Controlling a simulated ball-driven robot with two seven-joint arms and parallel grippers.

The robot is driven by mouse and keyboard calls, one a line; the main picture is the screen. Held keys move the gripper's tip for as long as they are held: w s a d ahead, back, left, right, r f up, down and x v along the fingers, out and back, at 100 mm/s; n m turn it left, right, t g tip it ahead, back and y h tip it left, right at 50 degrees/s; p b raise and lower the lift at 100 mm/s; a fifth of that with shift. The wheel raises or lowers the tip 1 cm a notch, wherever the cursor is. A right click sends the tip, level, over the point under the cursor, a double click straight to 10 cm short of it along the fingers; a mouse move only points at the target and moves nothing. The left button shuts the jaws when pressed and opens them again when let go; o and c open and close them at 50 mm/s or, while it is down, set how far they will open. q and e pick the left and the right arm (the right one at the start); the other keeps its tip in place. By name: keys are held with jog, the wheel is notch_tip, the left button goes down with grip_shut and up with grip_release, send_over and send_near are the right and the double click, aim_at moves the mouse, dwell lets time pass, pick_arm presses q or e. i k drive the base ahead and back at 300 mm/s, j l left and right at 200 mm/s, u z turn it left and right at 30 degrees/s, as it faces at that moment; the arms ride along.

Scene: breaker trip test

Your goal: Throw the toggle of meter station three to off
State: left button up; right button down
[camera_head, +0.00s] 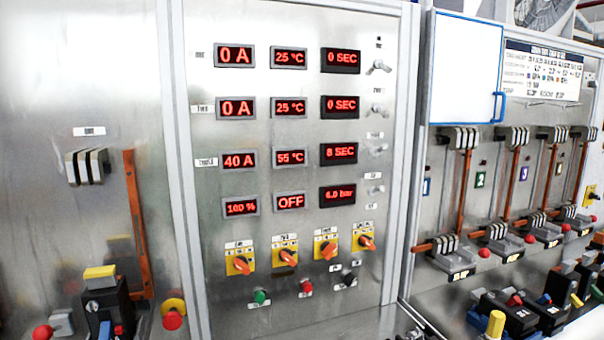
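The central metal panel (300,20) carries rows of red-digit meters. The third row reads 40 A (240,160), 55 °C (290,157) and 8 SEC (339,152). A small silver toggle (377,150) sits at that row's right end, with tiny labels above and below it. The labels are too blurred to read, and I cannot tell its set position. Similar toggles stand beside the first row (379,66), the second row (378,110) and the fourth row (375,189). Neither of my grippers shows in the head view.
Yellow-plated orange rotary knobs (285,257) and a green button (261,296) sit below the meters. A red mushroom button (172,319) is at lower left. Right of the panel are a white board (465,70) and several breaker units with copper bars (508,180).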

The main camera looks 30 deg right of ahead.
aim_at(384, 146)
jog(key=z, duration=1.35)
